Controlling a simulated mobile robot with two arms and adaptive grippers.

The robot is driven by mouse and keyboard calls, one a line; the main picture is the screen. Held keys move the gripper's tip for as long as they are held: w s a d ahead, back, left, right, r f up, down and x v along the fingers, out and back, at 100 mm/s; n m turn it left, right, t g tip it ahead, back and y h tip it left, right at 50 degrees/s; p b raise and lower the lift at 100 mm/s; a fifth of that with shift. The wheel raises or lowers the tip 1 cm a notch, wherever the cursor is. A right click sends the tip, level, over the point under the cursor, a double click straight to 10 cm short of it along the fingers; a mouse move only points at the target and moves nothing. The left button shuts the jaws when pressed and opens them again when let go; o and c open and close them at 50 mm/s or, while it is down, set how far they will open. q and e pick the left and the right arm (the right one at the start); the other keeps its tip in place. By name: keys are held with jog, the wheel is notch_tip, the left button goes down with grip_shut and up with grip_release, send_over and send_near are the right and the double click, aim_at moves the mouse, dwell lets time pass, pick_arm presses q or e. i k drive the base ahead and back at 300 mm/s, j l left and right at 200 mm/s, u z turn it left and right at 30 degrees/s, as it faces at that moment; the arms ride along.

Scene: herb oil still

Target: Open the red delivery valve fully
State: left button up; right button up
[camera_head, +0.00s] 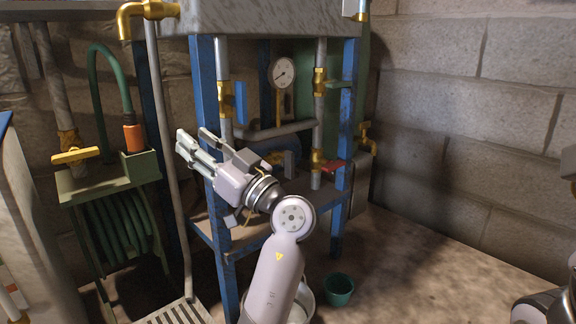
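A small red handle (333,165) shows beside a brass valve body (318,159) on the right-hand vertical pipe of the blue-framed stand. I take it as the red delivery valve; how far it is turned cannot be told. My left gripper (191,139) is to the left of it, in front of the stand's left blue post, pointing up and left. Its fingers look spread, with nothing between them, and it is well apart from the red handle. My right gripper is out of view.
A blue-handled valve (240,102) sits on the left pipe, and a round gauge (283,73) hangs behind. A brass tap (367,138) is at the right. A green hose reel (115,225) stands left. A green bucket (339,289) is on the floor; floor at right is clear.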

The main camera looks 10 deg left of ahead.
aim_at(330, 166)
jog(key=i+l+z, duration=0.2)
jog(key=l, duration=0.3)
jog(key=i+l+z, duration=0.25)
jog(key=i+l, duration=0.2)
